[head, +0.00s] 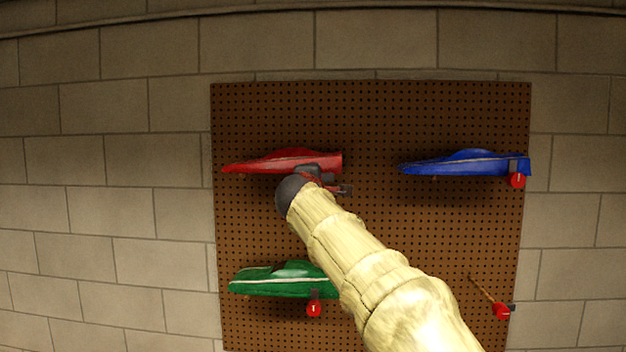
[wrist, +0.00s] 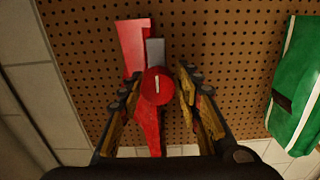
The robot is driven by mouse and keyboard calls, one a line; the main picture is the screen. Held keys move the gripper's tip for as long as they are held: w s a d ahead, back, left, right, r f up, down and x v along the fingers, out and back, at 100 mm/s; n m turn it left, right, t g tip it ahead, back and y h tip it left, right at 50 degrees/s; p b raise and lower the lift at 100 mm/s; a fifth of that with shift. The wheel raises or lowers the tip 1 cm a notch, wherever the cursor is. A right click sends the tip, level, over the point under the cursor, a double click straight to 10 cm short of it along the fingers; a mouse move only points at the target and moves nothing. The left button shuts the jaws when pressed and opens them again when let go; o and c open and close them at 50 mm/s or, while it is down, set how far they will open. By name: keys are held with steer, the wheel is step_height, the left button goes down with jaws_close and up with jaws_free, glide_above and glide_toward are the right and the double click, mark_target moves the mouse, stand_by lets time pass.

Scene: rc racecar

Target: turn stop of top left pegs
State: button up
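The red car (head: 285,162) hangs on the pegboard at upper left in the head view; its body (wrist: 148,125) runs up and down in the wrist view. The top left stop is a round red knob (wrist: 157,85) with a white mark, in front of a grey block (wrist: 155,52). My gripper (head: 330,182) is at the right end of the red car in the head view, and my arm hides part of that area. In the wrist view my gripper (wrist: 158,90) is open, with one finger on each side of the red knob. Gaps show between the fingers and the knob.
The brown pegboard (head: 370,120) is on a grey block wall (head: 150,110). A blue car (head: 465,164) with a red stop (head: 518,180) hangs at upper right. A green car (head: 280,280) with a red stop (head: 314,309) hangs at lower left. Another red stop (head: 501,311) is at lower right.

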steer(key=shift+o, duration=1.2)
steer(key=shift+s, duration=0.15)
steer(key=s, duration=1.1)
steer(key=shift+s+a, duration=0.2)
steer(key=shift+s, duration=0.2)
